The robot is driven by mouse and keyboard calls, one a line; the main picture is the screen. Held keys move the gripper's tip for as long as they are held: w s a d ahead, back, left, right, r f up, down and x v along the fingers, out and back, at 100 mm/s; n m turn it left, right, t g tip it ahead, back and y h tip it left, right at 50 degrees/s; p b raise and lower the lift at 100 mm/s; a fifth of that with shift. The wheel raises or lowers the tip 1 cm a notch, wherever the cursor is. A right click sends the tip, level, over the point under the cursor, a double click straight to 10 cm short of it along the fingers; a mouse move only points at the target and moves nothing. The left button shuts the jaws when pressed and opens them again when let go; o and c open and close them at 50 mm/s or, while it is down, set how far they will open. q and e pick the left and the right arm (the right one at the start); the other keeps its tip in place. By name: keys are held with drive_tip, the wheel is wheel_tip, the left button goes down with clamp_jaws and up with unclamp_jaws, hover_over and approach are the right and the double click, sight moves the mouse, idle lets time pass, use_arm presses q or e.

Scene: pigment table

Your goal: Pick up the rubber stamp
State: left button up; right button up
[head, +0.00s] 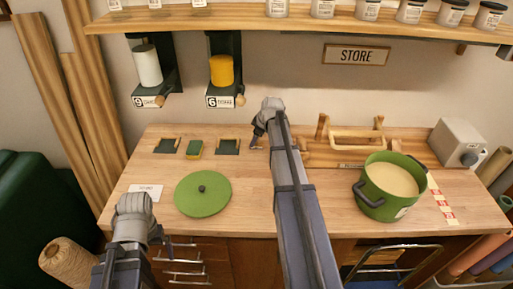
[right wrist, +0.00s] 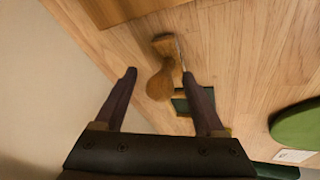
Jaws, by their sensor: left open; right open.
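A wooden piece with a rounded knob-like handle, which looks like the rubber stamp (right wrist: 160,82), lies on the table in the right wrist view. A thin pale edge runs along one side of it; its printing face cannot be made out. My right gripper (right wrist: 159,75) is open, with its fingers on either side of the handle and gaps visible. In the head view my right gripper (head: 256,142) is small at the back of the table, and my right arm covers the space beside it. My left gripper (head: 170,243) is open and empty near the front left table edge.
Dark green pads (head: 228,146) and a green-yellow block (head: 194,154) lie at the back left. A green lid (head: 203,196) lies in front of them. A green pot (head: 393,200), a wooden rack (head: 352,146) and a grey box (head: 455,143) stand on the right. A shelf (head: 200,22) overhangs the back.

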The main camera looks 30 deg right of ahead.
drive_tip(key=shift+c, duration=0.5)
clamp_jaws()
